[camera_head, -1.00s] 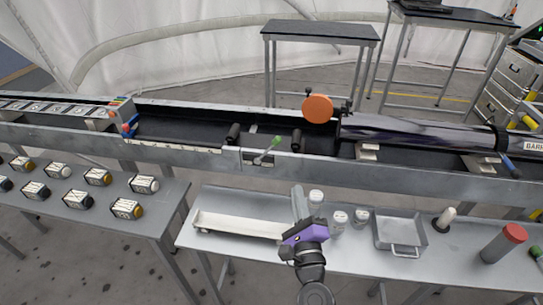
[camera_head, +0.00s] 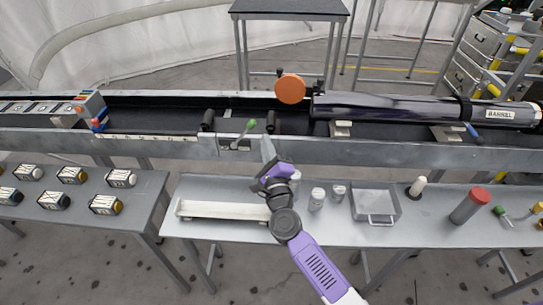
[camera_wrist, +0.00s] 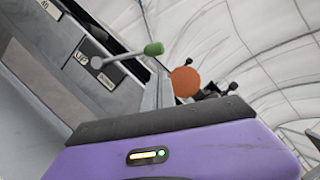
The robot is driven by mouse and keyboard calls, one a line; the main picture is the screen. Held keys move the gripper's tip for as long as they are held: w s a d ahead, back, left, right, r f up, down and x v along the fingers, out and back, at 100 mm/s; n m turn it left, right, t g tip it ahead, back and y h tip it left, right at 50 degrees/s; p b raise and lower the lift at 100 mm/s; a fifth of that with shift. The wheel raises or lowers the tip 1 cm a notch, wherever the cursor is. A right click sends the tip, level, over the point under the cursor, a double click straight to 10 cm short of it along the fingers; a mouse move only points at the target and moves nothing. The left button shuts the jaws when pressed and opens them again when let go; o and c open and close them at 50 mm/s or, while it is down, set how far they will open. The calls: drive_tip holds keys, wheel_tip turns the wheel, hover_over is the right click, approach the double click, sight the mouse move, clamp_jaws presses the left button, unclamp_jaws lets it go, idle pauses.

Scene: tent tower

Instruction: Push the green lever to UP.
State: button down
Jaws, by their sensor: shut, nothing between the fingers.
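The green lever has a green knob (camera_head: 251,124) on a thin metal rod, mounted on the front rail of the long trough. It leans up and to the right from its pivot in the head view. In the wrist view the green knob (camera_wrist: 153,48) is at upper middle, with the pivot (camera_wrist: 97,62) to its left. An UP label (camera_wrist: 82,57) and a second label (camera_wrist: 105,81), seemingly DOWN, are by the pivot. My gripper (camera_head: 267,148) is shut and empty, close to the rail, just right of and below the knob. I cannot tell whether it touches the lever.
An orange disc (camera_head: 290,88) and a dark barrel (camera_head: 390,106) lie along the trough to the right. Labelled blocks (camera_head: 107,204) stand left.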

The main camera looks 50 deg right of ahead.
sight(244, 134)
drive_tip(key=shift+w+a+r+p, duration=0.15)
drive_tip(key=shift+w+r, duration=0.25)
drive_tip(key=shift+w, duration=0.25)
drive_tip(key=shift+w+a+r+p, duration=0.15)
drive_tip(key=shift+w+r, duration=0.2)
drive_tip(key=shift+w, duration=0.25)
drive_tip(key=shift+d+r, duration=0.1)
